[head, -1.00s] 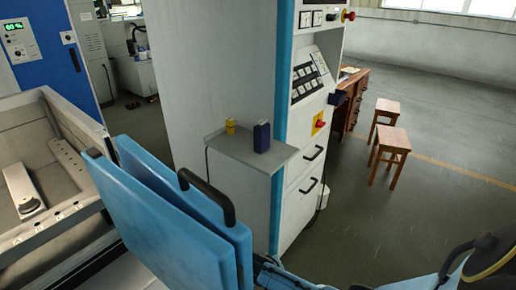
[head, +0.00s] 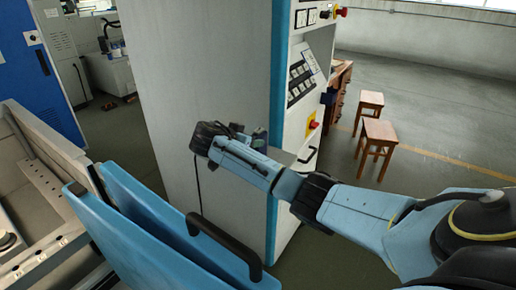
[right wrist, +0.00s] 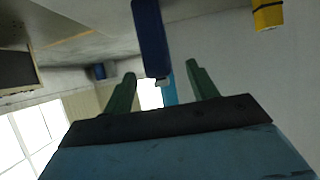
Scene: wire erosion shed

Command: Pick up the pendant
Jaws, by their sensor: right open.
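A dark blue upright block, which I take to be the pendant (right wrist: 150,35), hangs down from the top of the right wrist view, which looks upside down. My right gripper (right wrist: 160,70) is open, with one green finger on each side of the block's end and a visible gap to both. I cannot tell whether the block lies between the fingers or just beyond them. In the head view my right arm covers most of the shelf (head: 285,157), and the block is hidden or too unclear to make out. My left gripper is not in view.
A yellow item with a black band (right wrist: 267,14) is near the block. The shelf is on a tall white machine cabinet (head: 205,60). Light blue panels with a black handle (head: 222,240) stand in front. Two wooden stools (head: 377,135) are on open floor at right.

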